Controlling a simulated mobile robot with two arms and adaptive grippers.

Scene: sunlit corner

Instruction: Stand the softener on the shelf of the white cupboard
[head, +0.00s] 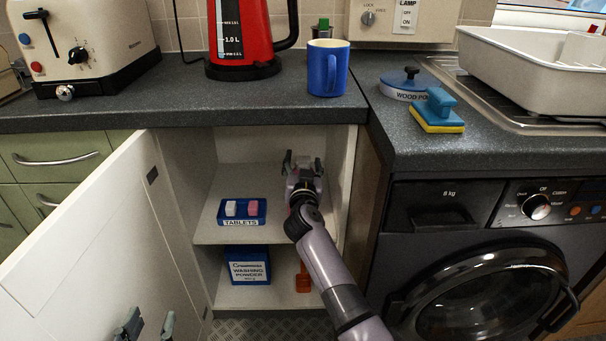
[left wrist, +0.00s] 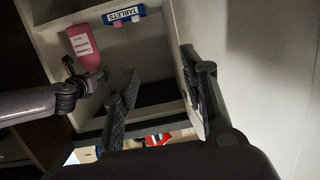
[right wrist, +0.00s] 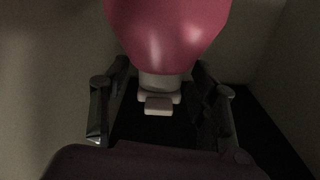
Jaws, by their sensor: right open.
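The softener is a pink bottle with a white cap. In the right wrist view its pink body (right wrist: 168,35) fills the top, cap downward in the picture, between or just beyond my fingers. The left wrist view shows the bottle (left wrist: 84,45) with a pale label beside my right gripper (left wrist: 75,82). In the head view my right gripper (head: 302,166) is inside the white cupboard, over the right of its upper shelf (head: 210,228), and hides the bottle. It is open. My left gripper (head: 146,326) is open and empty near the cupboard door (head: 85,225).
A blue tablets tray (head: 242,219) stands on the shelf's left part. A blue washing powder box (head: 247,270) and an orange item (head: 303,278) are on the level below. The worktop (head: 190,100) is above, the washing machine (head: 490,280) at the right.

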